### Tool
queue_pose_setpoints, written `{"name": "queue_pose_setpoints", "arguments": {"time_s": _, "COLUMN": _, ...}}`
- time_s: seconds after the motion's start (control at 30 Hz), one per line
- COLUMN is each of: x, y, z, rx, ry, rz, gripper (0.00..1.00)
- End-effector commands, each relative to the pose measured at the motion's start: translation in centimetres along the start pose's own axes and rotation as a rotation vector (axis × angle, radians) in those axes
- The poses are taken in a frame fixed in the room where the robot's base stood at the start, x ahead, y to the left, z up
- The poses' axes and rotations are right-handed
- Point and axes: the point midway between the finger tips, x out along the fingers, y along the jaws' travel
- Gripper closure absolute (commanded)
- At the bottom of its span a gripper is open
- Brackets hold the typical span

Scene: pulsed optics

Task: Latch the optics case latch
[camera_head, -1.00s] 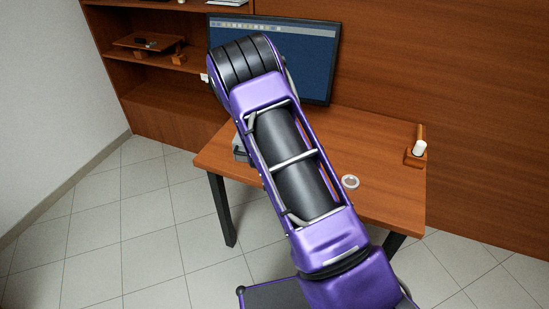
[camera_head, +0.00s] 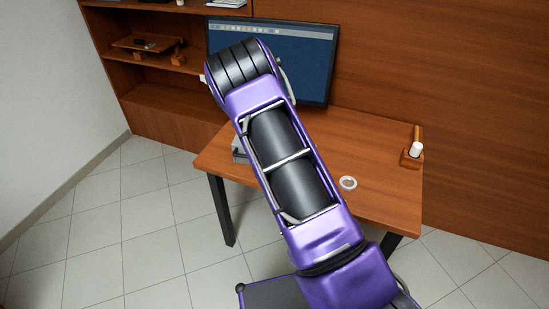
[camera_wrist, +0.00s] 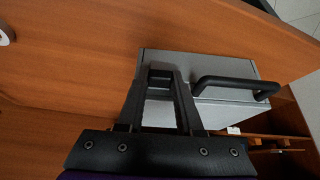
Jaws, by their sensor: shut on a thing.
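The optics case is a grey box with a black handle (camera_wrist: 235,85) on its side in the wrist view (camera_wrist: 205,65). In the head view only a small grey part of it (camera_head: 239,152) shows left of my arm, on the table. The gripper is hidden behind my arm in the head view.
The wooden table (camera_head: 375,200) carries a white ring (camera_head: 348,183) and a wooden holder with a white cylinder (camera_head: 413,155) at the right. A monitor (camera_head: 305,60) stands at the back. A shelf (camera_head: 160,60) is at the left. The table's right half is mostly clear.

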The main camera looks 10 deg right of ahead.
Motion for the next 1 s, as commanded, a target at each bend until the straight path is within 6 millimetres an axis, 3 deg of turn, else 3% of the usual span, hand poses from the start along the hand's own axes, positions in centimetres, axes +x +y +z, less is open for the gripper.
{"name": "queue_pose_setpoints", "arguments": {"time_s": 0.03, "x": 0.0, "y": 0.0, "z": -0.1, "rx": 0.0, "ry": 0.003, "rz": 0.0, "gripper": 1.0}}
{"name": "queue_pose_setpoints", "arguments": {"time_s": 0.07, "x": 0.0, "y": 0.0, "z": -0.1, "rx": 0.0, "ry": 0.003, "rz": 0.0, "gripper": 0.62}}
{"name": "queue_pose_setpoints", "arguments": {"time_s": 0.2, "x": 0.0, "y": 0.0, "z": -0.1, "rx": 0.0, "ry": 0.003, "rz": 0.0, "gripper": 0.36}}
{"name": "queue_pose_setpoints", "arguments": {"time_s": 0.63, "x": -1.0, "y": 0.0, "z": -0.1, "rx": -0.001, "ry": 0.002, "rz": 0.0, "gripper": 0.35}}
{"name": "queue_pose_setpoints", "arguments": {"time_s": 0.77, "x": -3.2, "y": -0.1, "z": -0.1, "rx": 0.0, "ry": 0.003, "rz": -0.002, "gripper": 0.35}}
{"name": "queue_pose_setpoints", "arguments": {"time_s": 1.0, "x": -9.0, "y": -0.2, "z": -0.1, "rx": -0.002, "ry": 0.004, "rz": -0.003, "gripper": 0.35}}
